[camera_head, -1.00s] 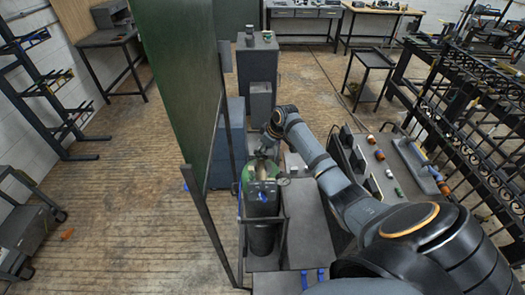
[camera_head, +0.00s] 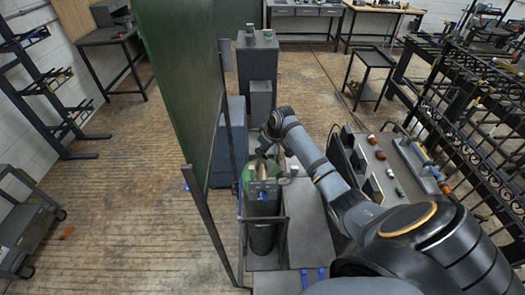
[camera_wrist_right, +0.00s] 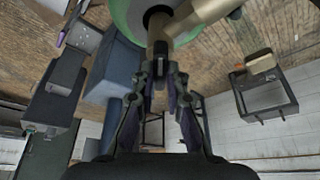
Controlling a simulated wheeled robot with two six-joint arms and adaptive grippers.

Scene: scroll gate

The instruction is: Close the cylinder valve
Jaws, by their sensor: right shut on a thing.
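The gas cylinder (camera_head: 262,234) stands upright in a dark frame stand, a dark body with a green shoulder. Its green shoulder (camera_wrist_right: 128,14) also shows at the top of the wrist view. The brass-coloured valve body (camera_wrist_right: 203,14) crosses above my fingers there. My right gripper (camera_head: 264,158) is at the cylinder's top, seen small from the head. In the wrist view my right gripper (camera_wrist_right: 160,80) is shut on the small dark valve knob (camera_wrist_right: 160,47), its fingertips on either side. The knob's far side is hidden. My left gripper is not in view.
A tall green panel (camera_head: 180,80) with a dark post stands just left of the cylinder. Grey cabinets (camera_head: 258,62) stand behind it. A dark bench (camera_head: 385,165) with small parts and black iron railings (camera_head: 470,130) lie to the right.

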